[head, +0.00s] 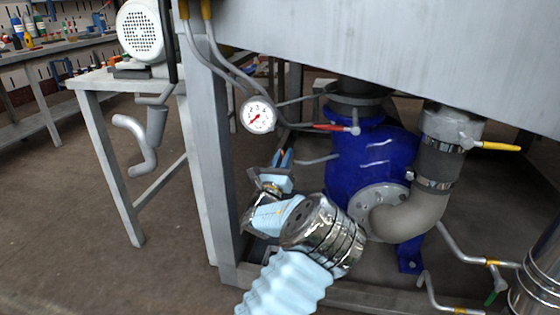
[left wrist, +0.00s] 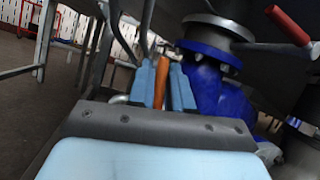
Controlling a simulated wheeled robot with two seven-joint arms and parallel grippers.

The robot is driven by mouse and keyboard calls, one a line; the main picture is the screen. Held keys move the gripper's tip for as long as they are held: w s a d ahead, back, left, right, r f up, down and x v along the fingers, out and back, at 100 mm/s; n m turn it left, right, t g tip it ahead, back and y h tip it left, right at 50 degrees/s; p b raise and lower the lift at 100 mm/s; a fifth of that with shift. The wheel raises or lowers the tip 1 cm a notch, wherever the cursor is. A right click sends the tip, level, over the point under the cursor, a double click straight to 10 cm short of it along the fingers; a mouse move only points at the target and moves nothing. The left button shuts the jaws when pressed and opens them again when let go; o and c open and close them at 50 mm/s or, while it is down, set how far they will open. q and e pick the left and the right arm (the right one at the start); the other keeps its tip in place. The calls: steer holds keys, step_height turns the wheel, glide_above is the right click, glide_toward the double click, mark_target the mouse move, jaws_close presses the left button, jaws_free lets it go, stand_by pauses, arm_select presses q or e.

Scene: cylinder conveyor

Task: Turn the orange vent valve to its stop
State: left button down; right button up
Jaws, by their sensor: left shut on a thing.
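My left gripper (head: 281,162) is low beside the grey frame post, to the left of the blue pump body. In the left wrist view its two light-blue fingers (left wrist: 162,84) are closed on the orange vent valve handle (left wrist: 161,80), which stands upright between them. In the head view only a small bit of orange shows at the fingertips; the fingers and wrist hide most of the valve. How far the valve is turned cannot be told. My right gripper is not in view.
A blue pump (head: 360,160) with a grey elbow pipe stands right of my gripper. A red-handled valve (head: 332,127), a yellow-handled valve (head: 500,147) and a round gauge (head: 257,115) are nearby. The grey post (head: 207,150) is close on the left. Open floor lies further left.

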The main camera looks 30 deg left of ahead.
arm_select(q)
steer(key=shift+w+d+m+h+b, duration=0.15)
steer(key=shift+d+m+h, duration=0.1)
steer(key=shift+m+h, duration=0.4)
steer(key=shift+s+d+m+h+b, duration=0.15)
steer(key=shift+d+m+h, duration=0.15)
steer(key=shift+m, duration=0.65)
steer(key=shift+w, duration=0.1)
steer(key=c, duration=1.1)
jaws_free()
steer(key=v, duration=1.4)
steer(key=shift+r, duration=0.1)
